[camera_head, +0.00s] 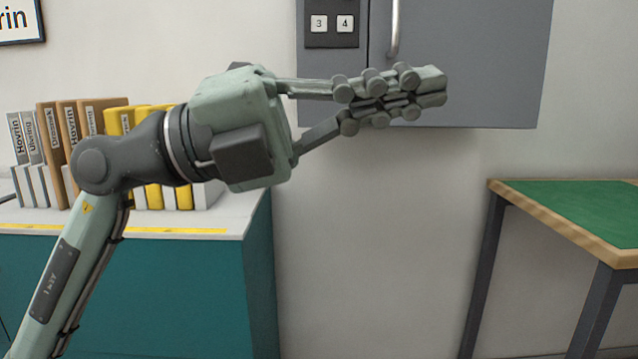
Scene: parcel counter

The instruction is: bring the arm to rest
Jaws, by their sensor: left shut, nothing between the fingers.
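My left arm rises from the lower left of the head view and bends at the wrist. My left gripper (436,86) points to the right, level, in front of the grey wall cabinet's lower part. Its fingers are shut together and nothing shows between them. My right gripper is not in view.
A teal counter (140,290) with a pale top stands at the left. Books or binders (62,150) in grey, brown and yellow stand on it, partly behind my arm. A grey cabinet (480,60) hangs on the wall. A green-topped table (590,205) stands at the right.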

